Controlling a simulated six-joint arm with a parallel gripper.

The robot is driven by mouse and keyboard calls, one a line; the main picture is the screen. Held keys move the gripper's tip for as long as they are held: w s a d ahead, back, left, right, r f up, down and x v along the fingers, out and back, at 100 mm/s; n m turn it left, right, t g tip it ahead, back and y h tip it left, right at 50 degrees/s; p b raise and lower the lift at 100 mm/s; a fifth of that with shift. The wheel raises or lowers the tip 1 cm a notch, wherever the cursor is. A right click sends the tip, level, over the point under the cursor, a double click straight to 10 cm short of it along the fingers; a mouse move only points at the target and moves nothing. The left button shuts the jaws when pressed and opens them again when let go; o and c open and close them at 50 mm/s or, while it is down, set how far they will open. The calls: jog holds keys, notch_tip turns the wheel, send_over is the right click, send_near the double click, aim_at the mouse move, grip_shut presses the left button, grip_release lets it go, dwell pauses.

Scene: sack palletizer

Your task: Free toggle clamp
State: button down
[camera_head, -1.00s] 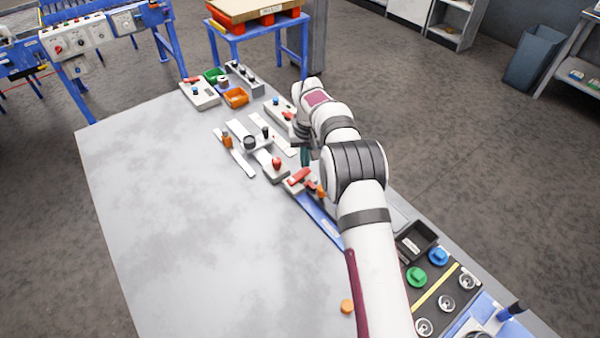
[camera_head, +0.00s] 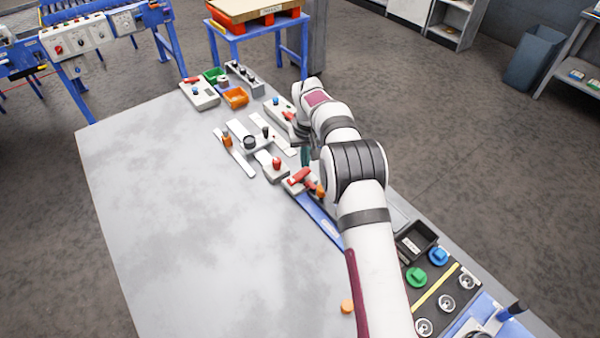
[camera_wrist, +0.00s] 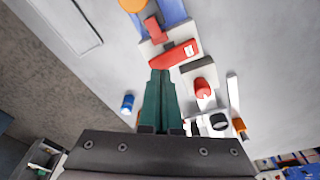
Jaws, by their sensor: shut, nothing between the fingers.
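The toggle clamp (camera_head: 291,187) has a pale base at the upper end of a blue strip. Its red handle bar (camera_head: 299,175) lies across the base and also shows in the wrist view (camera_wrist: 180,52). A second red piece (camera_wrist: 153,29) stands beyond the bar, close to an orange knob (camera_wrist: 132,4). My gripper (camera_wrist: 160,72) has teal fingers shut together with nothing between them. The tips are right at the near edge of the red bar's left part; I cannot tell whether they touch. In the head view my arm hides most of the gripper and part of the clamp.
A grey block with a red knob (camera_head: 276,164) stands close beside the clamp. A blue cap (camera_wrist: 128,102) is left of my fingers in the wrist view. Fixtures and bins (camera_head: 236,97) fill the table's far end. The table's left side (camera_head: 190,230) is clear.

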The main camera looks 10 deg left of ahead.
aim_at(305, 170)
jog(key=shift+f, duration=1)
dwell(0.5)
jog(key=shift+r, duration=3.5)
jog(key=s+d+r+m+g, duration=0.1)
jog(key=s+d+r+m, duration=0.1)
jog(key=s+d+r, duration=0.35)
jog(key=s+d+r+m, duration=0.1)
jog(key=s+d+r, duration=0.2)
jog(key=s+r, duration=0.4)
jog(key=s+d+f+m, duration=0.1)
jog(key=s+d+m, duration=0.1)
jog(key=s, duration=1.3)
jog(key=s+d+f+m+g+y, duration=0.1)
jog(key=s+d+f+m, duration=0.1)
jog(key=s, duration=1.3)
jog(key=shift+d+m, duration=0.6)
jog(key=shift+m, duration=0.2)
